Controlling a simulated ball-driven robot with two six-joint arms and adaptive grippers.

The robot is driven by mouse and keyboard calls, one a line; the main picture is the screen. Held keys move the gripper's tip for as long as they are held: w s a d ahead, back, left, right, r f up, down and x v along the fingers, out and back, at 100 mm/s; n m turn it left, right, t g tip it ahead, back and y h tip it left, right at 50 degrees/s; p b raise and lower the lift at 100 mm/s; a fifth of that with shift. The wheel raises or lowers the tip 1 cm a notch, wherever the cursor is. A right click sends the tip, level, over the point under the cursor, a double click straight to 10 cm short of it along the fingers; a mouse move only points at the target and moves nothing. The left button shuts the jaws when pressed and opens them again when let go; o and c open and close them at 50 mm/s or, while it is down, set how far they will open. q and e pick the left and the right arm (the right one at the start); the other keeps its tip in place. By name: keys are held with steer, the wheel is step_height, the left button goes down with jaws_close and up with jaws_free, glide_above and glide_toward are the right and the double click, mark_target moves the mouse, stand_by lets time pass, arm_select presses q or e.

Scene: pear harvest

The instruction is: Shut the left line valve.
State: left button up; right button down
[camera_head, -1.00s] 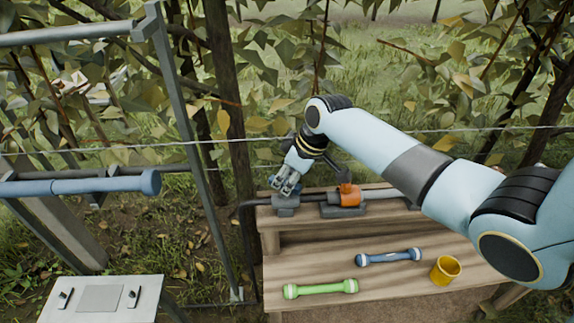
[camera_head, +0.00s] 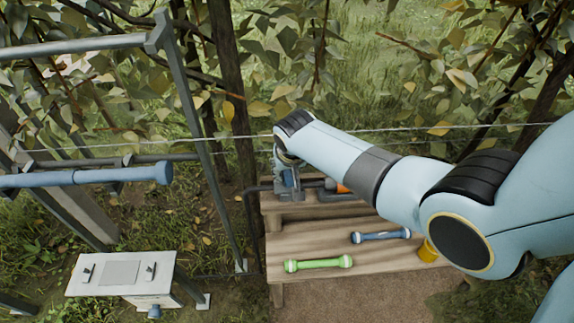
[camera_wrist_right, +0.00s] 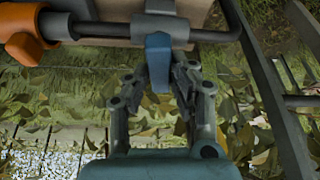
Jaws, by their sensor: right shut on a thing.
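The left valve has a blue lever (camera_wrist_right: 158,55) on a grey body, set on a dark pipe (camera_wrist_right: 215,36). In the right wrist view the lever stands out across the pipe line. My right gripper (camera_wrist_right: 160,80) is shut on this lever, with a finger on either side of it. In the head view the right gripper (camera_head: 288,182) is at the left end of the bench, and mostly hides the left valve. The orange valve (camera_head: 342,187) on the same pipe is partly hidden behind my right arm. My left gripper is not in view.
The wooden bench (camera_head: 300,245) holds a green bar (camera_head: 318,264), a blue bar (camera_head: 381,236) and a yellow cup (camera_head: 428,251), partly covered by my arm. A metal post (camera_head: 200,130) stands left of the bench. A thin wire crosses above, near my arm.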

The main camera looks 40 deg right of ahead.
steer(key=shift+m+h, duration=0.3)
steer(key=shift+m, duration=0.5)
steer(key=c, duration=1.2)
jaws_free()
steer(key=shift+o, duration=0.2)
steer(key=v, duration=1.2)
steer(key=shift+w+a, duration=0.1)
